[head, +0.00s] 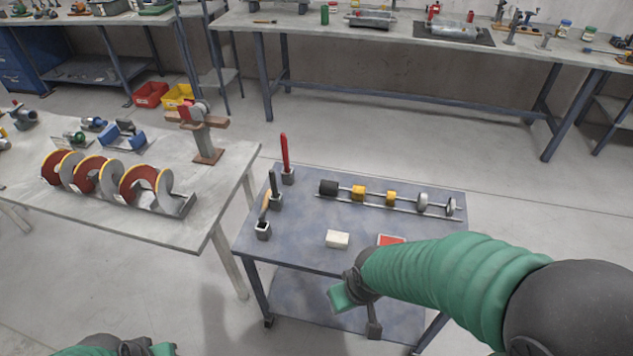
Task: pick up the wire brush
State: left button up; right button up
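Three handled tools stand upright in small holders on the left side of the blue-grey cart (300,231). One is a tan, wooden-looking handle (265,206) in the front holder, which may be the wire brush; its head is hidden. Behind it are a black-handled tool (273,183) and a red-handled tool (284,153). My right gripper (356,312) is in front of the cart's front edge, to the right of the tools, with its fingers apart and nothing between them. My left gripper (148,349) is only partly visible at the bottom left edge, away from the cart.
A rod with black, yellow and grey pieces (390,197) lies along the cart's back. A white block (337,239) and a red-topped item (391,240) sit near its front. A workbench (190,232) with red-and-yellow discs stands left. Another bench (400,40) runs behind.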

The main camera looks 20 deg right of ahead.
aim_at(262, 218)
jog(key=i+l+z, duration=0.2)
jog(key=i+l+u, duration=0.25)
jog(key=i+u, duration=0.15)
jog(key=i+l+u, duration=0.35)
